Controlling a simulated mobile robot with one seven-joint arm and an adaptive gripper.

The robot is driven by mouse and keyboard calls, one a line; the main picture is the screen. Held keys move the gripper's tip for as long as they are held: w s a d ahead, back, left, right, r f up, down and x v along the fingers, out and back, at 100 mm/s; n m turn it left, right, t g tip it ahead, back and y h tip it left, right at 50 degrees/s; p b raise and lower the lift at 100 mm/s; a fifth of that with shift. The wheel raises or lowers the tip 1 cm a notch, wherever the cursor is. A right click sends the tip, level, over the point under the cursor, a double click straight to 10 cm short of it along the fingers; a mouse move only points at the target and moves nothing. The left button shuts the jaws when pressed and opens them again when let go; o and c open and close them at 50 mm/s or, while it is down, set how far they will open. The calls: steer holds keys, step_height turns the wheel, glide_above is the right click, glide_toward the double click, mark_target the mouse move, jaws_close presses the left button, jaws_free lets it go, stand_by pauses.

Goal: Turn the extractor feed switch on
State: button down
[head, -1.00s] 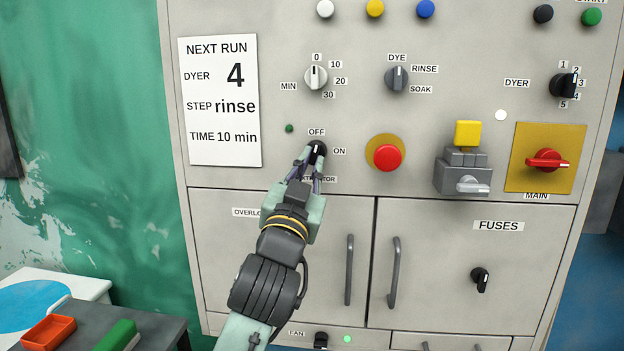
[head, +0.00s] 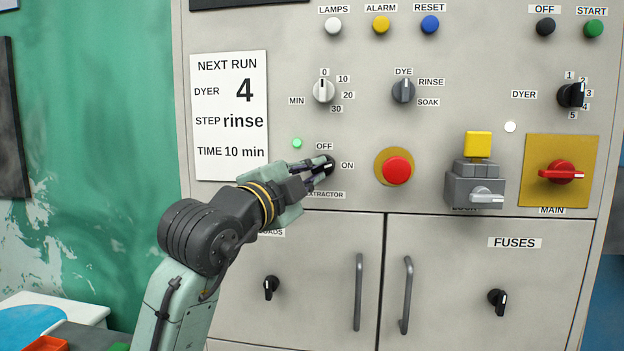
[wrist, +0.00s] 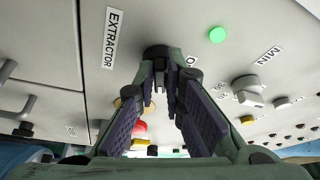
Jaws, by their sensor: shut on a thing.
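The extractor feed switch (head: 329,161) is a black rotary knob on the grey panel, between the OFF label (head: 324,146) above and the ON label (head: 347,165) at its right. My gripper (head: 321,169) is shut on this knob, reaching in from the left, and its fingers hide part of it. A white mark on the knob points about toward ON. The small lamp (head: 297,143) at the upper left of the knob glows green. In the wrist view the knob (wrist: 157,51) sits between the fingertips, beside the EXTRACTOR label (wrist: 113,38).
A red push button (head: 396,169) stands out of the panel to the right of the knob. Further right are a grey lock block (head: 474,190) with a yellow top and the red main switch (head: 562,172). Cabinet doors with handles (head: 359,292) lie below.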

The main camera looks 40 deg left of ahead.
steer(key=shift+a+r+m+g+h+p, duration=0.1)
steer(key=shift+m+g, duration=0.15)
steer(key=shift+m, duration=0.4)
steer(key=shift+d+r+m+g+h+p, duration=0.15)
steer(key=shift+m+g, duration=0.15)
steer(key=shift+m, duration=0.4)
steer(key=shift+a+r+m+g+h+p, duration=0.15)
steer(key=shift+m+g, duration=0.1)
steer(key=shift+m, duration=0.4)
steer(key=c, duration=1.7)
jaws_free()
steer(key=s, duration=0.4)
steer(key=s+d, duration=0.1)
steer(key=s, duration=0.3)
steer(key=s+d, duration=0.1)
steer(key=s, duration=0.3)
